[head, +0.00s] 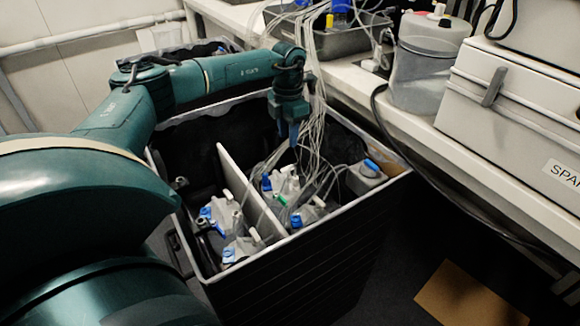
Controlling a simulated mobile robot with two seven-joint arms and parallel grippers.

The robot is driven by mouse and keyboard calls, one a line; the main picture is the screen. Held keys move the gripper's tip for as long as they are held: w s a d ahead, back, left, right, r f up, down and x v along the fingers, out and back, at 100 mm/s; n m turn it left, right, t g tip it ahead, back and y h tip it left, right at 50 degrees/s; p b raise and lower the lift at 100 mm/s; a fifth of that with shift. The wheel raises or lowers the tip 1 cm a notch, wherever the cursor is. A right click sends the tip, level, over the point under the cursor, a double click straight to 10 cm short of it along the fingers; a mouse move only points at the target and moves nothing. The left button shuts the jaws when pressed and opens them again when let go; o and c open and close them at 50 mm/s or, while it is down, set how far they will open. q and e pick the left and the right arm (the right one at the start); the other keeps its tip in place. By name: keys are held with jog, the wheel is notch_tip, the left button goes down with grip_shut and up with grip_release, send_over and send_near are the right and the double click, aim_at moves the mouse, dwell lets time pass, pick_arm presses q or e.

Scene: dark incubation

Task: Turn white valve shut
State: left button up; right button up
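My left gripper (292,138) points down over the dark bin (285,270), above the bottles in its right compartment. Its fingers are small and close together here, so I cannot tell whether they are open or shut. Small white valves stand on the bottle caps, one on the left bottle (228,194), one on the front bottle (254,234) and one in the right compartment (319,202). The gripper appears apart from these valves. Which white valve the task means is not clear. My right gripper is out of view.
A pale divider (250,190) splits the bin. Many thin clear tubes (318,110) hang down into it beside my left gripper. A white bench (470,150) along the right carries a grey tray (335,40), a cloudy jug (420,75) and white equipment (515,100).

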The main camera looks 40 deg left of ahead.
aim_at(289, 167)
pick_arm(q)
notch_tip(289, 167, down, 11)
jog(key=shift+d+r+b, duration=0.1)
jog(key=shift+b, duration=0.65)
jog(key=shift+c, duration=0.5)
grip_shut()
